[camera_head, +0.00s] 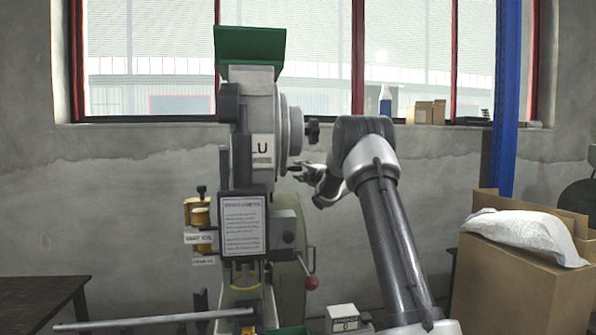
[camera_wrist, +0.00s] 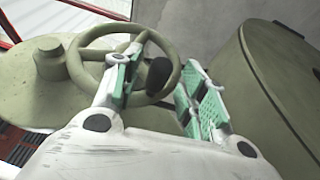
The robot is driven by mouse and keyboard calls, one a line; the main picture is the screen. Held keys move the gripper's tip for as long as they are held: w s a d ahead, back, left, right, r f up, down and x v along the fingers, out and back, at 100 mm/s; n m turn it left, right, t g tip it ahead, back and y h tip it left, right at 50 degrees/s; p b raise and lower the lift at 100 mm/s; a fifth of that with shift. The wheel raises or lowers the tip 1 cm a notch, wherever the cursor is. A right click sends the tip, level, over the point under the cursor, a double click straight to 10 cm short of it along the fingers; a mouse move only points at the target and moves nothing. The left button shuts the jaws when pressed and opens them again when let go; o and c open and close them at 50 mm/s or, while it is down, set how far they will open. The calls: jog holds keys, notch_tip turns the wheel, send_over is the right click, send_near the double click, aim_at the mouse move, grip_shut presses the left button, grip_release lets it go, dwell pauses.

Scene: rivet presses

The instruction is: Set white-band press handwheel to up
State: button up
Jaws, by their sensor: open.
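The press (camera_head: 262,110) stands left of centre in the head view, with a white plate marked "LU" on its body. Its handwheel (camera_head: 285,130) is seen edge-on at the right side, with a dark knob (camera_head: 312,131) sticking out. In the wrist view, the olive handwheel (camera_wrist: 88,72) shows its round rim and spokes, and the dark knob (camera_wrist: 158,73) appears between my two green-padded fingers. My gripper (camera_head: 297,171) is open, just below and right of the wheel in the head view. The left finger hides part of the rim. Contact with the knob cannot be told.
A red-ball lever (camera_head: 311,283) sits low on the press. A blue post (camera_head: 504,110) and cardboard boxes (camera_head: 505,275) with a white sack (camera_head: 525,232) stand at right. A dark table (camera_head: 40,300) is at left. A large olive round housing (camera_wrist: 270,90) lies right of my fingers.

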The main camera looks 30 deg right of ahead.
jog(key=shift+w+a+r, duration=0.1)
jog(key=shift+w+a, duration=0.05)
jog(key=shift+w, duration=1.2)
grip_shut()
jog(key=shift+s+r, duration=0.1)
